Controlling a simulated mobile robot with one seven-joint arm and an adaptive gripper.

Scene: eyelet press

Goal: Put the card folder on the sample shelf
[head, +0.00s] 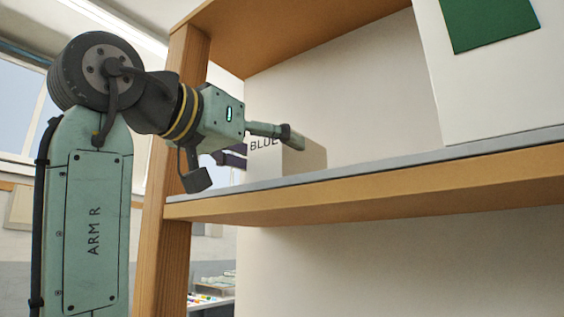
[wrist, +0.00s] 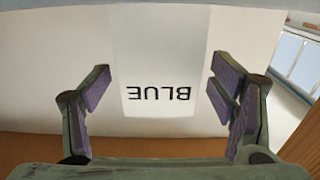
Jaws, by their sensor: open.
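A pale, upright piece marked BLUE (head: 262,165), which looks like the card folder, stands on the sample shelf (head: 400,163) near its left end. The shelf edge hides its base in the head view. In the wrist view this folder (wrist: 160,55) hangs upside down in the picture, its lettering inverted. My gripper (head: 264,146) is at its upper part, with a finger to either side. In the wrist view my gripper (wrist: 163,90) is open, with visible gaps between both purple pads and the folder, and holds nothing.
A large white block with a green patch (head: 458,85) stands on the shelf at right. A wooden post (head: 163,240) bounds the shelf at left, close to my arm. An upper board (head: 300,30) lies overhead. The shelf between folder and white block is clear.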

